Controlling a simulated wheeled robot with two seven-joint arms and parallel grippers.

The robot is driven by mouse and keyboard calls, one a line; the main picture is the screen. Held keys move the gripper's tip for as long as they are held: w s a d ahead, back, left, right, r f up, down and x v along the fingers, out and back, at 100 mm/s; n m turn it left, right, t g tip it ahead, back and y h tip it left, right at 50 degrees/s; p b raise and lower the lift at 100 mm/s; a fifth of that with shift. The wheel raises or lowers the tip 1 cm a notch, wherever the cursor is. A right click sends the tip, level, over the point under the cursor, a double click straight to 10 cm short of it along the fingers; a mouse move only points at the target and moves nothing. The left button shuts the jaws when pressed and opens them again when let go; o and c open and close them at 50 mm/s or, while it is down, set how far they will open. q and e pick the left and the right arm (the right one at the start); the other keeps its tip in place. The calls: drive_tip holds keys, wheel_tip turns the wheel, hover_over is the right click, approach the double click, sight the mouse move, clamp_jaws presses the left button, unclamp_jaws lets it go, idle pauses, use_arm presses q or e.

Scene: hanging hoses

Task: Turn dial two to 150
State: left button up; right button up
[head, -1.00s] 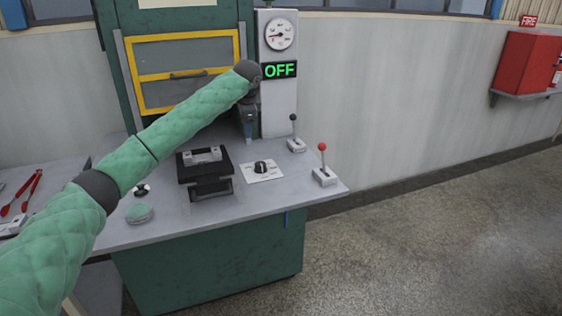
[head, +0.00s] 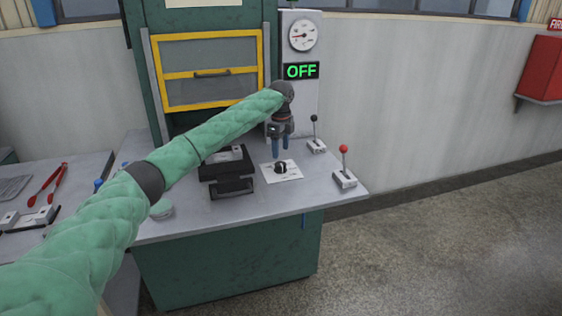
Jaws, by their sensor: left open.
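A black dial (head: 281,168) sits on a white plate (head: 292,173) on the grey bench top (head: 240,207). Its scale marks are too small to read. My left gripper (head: 280,152) points down just above the dial, with its two blue fingers apart and nothing seen between them. The fingertips are close to the dial's far side; I cannot tell whether they touch it. A round gauge (head: 303,36) with a red needle is on the grey post, above a display (head: 301,71) reading OFF in green. My right gripper is not in view.
A black block fixture (head: 229,187) stands left of the dial. A black-knobbed lever (head: 315,132) and a red-knobbed lever (head: 344,166) stand to the right. Red tongs (head: 50,186) lie on the left table. Bench space in front of the dial is clear.

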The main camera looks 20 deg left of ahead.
sight(281, 163)
use_arm(q)
drive_tip(key=shift+f+p, duration=0.35)
drive_tip(key=shift+f, duration=2.65)
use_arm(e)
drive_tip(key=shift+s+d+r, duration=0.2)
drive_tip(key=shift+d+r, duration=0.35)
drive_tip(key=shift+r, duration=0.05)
